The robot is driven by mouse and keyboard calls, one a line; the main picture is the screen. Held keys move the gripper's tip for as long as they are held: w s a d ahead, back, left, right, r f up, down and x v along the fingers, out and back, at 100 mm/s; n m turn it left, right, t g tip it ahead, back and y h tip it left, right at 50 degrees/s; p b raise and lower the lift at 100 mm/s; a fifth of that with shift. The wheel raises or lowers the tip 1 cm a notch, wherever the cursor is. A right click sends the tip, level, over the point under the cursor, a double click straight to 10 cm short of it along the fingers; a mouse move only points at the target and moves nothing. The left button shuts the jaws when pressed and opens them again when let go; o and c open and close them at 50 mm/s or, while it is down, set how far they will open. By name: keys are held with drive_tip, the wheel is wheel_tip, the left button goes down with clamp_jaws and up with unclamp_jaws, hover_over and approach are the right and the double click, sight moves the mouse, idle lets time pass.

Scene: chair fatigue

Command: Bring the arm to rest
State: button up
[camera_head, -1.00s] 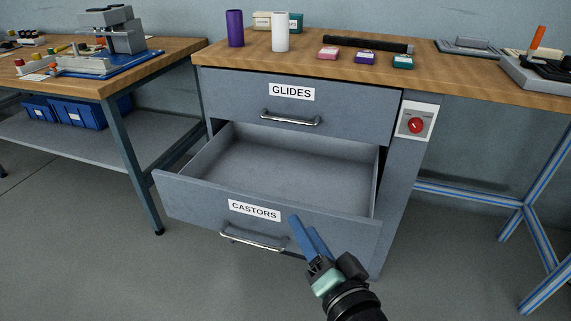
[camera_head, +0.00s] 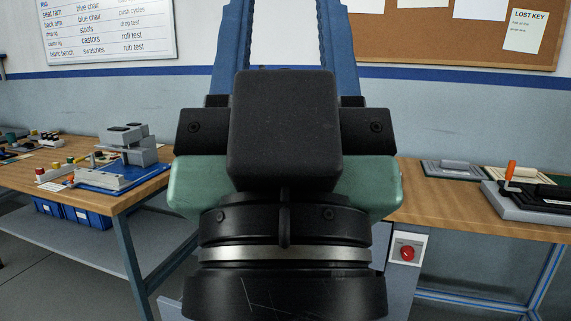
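My gripper (camera_head: 286,35) is raised close in front of the head camera and fills the middle of the view. It points upward, with its two blue fingers apart and the pale wall showing between them. The fingertips run out of the top of the picture. Nothing shows between the visible parts of the fingers. My gripper's black and green body hides most of the drawer cabinet behind it. A grey corner of the pulled-out lower drawer (camera_head: 170,309) shows at the bottom left of my arm.
The left bench (camera_head: 125,198) holds a blue-based fixture (camera_head: 122,172), with blue bins (camera_head: 80,215) below. A red knob (camera_head: 407,253) is on the cabinet's side. A whiteboard (camera_head: 108,30) and corkboard (camera_head: 450,40) hang behind.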

wheel_tip(320, 180, up, 22)
drive_tip(key=p, duration=2)
drive_tip(key=shift+r, duration=0.25)
